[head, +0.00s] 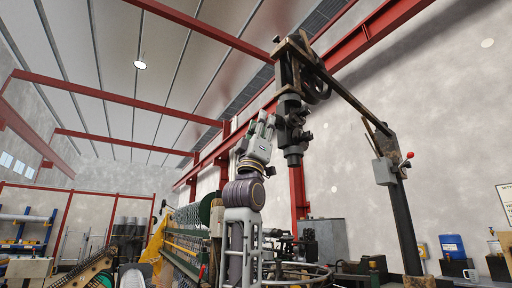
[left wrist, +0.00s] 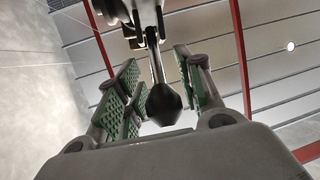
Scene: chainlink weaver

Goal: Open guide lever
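My left gripper (head: 266,122) is raised high, close beside the dark hanging machine head (head: 291,112). In the left wrist view its green-padded fingers (left wrist: 157,68) stand apart. A black lever with a bulb-shaped knob (left wrist: 164,104) reaches down between them; I take it to be the guide lever. A gap shows between the knob and the right finger. On the left side the knob overlaps a pad in the picture, and I cannot tell whether they touch. The lever's upper end runs into dark metal parts (left wrist: 140,18). My right gripper is not in view.
A dark slanted beam (head: 345,90) links the machine head to a post (head: 408,230) at right with a grey box (head: 384,171) and a red ball handle (head: 409,155). Green and yellow machinery (head: 185,240) stands below left. A blue container (head: 452,246) is at lower right.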

